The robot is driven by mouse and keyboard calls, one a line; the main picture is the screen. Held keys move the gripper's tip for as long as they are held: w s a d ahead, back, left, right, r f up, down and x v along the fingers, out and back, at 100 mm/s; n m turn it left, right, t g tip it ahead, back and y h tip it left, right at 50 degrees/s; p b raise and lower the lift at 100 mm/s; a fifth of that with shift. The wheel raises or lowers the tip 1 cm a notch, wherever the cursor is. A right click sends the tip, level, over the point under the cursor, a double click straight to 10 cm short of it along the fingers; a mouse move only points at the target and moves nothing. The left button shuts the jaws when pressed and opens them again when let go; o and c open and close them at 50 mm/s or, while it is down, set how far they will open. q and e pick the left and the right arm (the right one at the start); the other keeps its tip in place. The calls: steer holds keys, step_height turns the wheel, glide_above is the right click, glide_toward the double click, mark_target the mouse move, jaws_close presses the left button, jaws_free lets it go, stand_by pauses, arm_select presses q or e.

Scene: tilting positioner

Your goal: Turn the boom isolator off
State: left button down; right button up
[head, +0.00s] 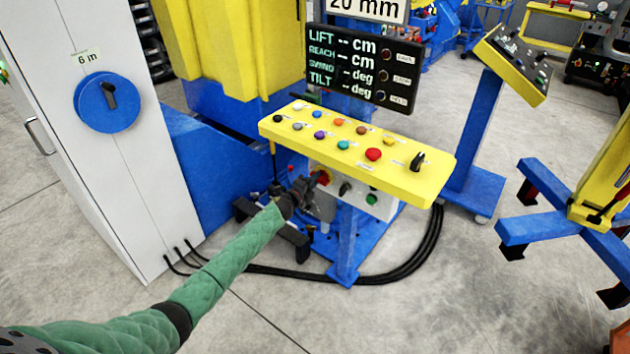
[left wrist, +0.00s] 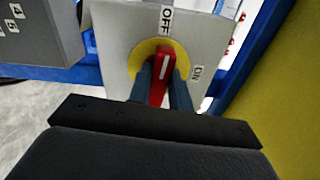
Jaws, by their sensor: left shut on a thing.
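The boom isolator has a red handle (left wrist: 160,82) on a yellow disc (left wrist: 136,62), set on a light grey plate (left wrist: 112,28). An OFF label (left wrist: 166,19) is at the top of the left wrist view and an ON label (left wrist: 197,73) is to the right. The handle's white-marked end points up, close to the OFF label. My left gripper (left wrist: 163,88) is shut on the red handle, one finger on each side. In the head view my left gripper (head: 312,186) is at the panel under the yellow console, partly hiding the isolator. My right gripper is not in view.
The yellow button console (head: 330,160) overhangs the isolator panel. A display board (head: 362,66) stands behind it. A white cabinet with a blue dial (head: 107,102) is at the left. Black cables (head: 400,255) run over the floor. Open floor lies in front.

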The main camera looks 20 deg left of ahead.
arm_select(q)
steer(key=shift+a+f+n, duration=0.1)
steer(key=shift+f+n, duration=0.05)
steer(key=shift+n, duration=0.55)
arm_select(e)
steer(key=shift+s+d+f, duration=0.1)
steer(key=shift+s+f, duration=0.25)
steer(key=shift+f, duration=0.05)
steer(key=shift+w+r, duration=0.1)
arm_select(q)
steer(key=c, duration=1.3)
jaws_free()
steer(key=shift+s, duration=0.1)
steer(key=b+v, duration=0.2)
steer(key=v, duration=0.5)
steer(key=shift+s+a, duration=0.15)
steer(key=shift+s, duration=0.1)
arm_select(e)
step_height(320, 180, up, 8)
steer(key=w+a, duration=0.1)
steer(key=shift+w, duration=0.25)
